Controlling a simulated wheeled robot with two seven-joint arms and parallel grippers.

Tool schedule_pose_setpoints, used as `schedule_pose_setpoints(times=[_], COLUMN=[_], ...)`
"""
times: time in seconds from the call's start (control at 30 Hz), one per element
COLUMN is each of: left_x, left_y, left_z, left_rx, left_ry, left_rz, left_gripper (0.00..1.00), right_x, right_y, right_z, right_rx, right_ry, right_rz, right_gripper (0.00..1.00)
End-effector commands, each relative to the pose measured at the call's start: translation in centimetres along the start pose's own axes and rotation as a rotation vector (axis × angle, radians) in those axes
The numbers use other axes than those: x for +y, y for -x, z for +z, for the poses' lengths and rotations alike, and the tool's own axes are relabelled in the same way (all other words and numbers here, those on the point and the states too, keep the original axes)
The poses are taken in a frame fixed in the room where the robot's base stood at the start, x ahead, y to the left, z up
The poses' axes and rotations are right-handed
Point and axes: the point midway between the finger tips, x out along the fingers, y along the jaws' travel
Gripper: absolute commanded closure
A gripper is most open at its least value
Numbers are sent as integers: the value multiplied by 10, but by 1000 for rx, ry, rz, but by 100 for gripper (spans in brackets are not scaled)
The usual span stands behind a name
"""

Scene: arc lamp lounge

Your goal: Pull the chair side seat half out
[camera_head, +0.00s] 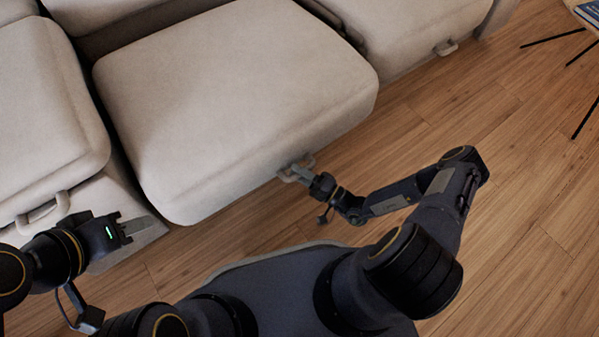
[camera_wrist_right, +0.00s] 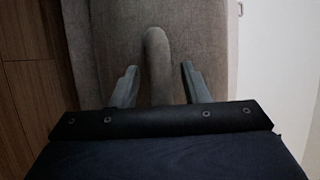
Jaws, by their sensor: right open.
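The beige seat in the middle of the sofa (camera_head: 230,95) stands forward of the seat to its right, with a dark gap on that side. A loop handle (camera_head: 297,168) is on its front; in the right wrist view the handle (camera_wrist_right: 157,65) runs up between the fingers. My right gripper (camera_head: 303,172) is at this handle, its two fingers (camera_wrist_right: 158,84) apart on either side of it. My left gripper (camera_head: 135,227) is by the lower front of the sofa at the left; its finger opening cannot be made out.
The left seat (camera_head: 45,110) has its own handle (camera_head: 42,213); the right seat (camera_head: 410,30) has one too (camera_head: 446,48). Thin black table legs (camera_head: 585,120) stand at the upper right. The wooden floor (camera_head: 530,190) is clear between them and my right arm.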

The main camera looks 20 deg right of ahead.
Motion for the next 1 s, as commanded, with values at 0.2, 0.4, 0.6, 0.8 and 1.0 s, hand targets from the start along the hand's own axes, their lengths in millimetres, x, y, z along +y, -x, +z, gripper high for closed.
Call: schedule_pose_setpoints(times=[0.2, 0.4, 0.6, 0.8, 1.0], left_x=[0, 4, 7, 8, 8], left_y=[1, 8, 15, 17, 17], left_z=[0, -4, -8, -8, -8], left_rx=[0, 0, 0, 0, 0], left_ry=[0, 0, 0, 0, 0], left_rz=[0, 0, 0, 0, 0], left_gripper=[64, 64, 64, 64, 64], right_x=[0, -2, -1, 0, 0], right_y=[2, 27, 61, 77, 78], right_z=[0, -1, -1, 0, 0], right_rx=[1, 5, 3, 1, 0], right_ry=[0, 0, 0, 0, 0], right_rz=[0, 3, 3, 1, 0], right_gripper=[59, 59, 59, 59, 59])
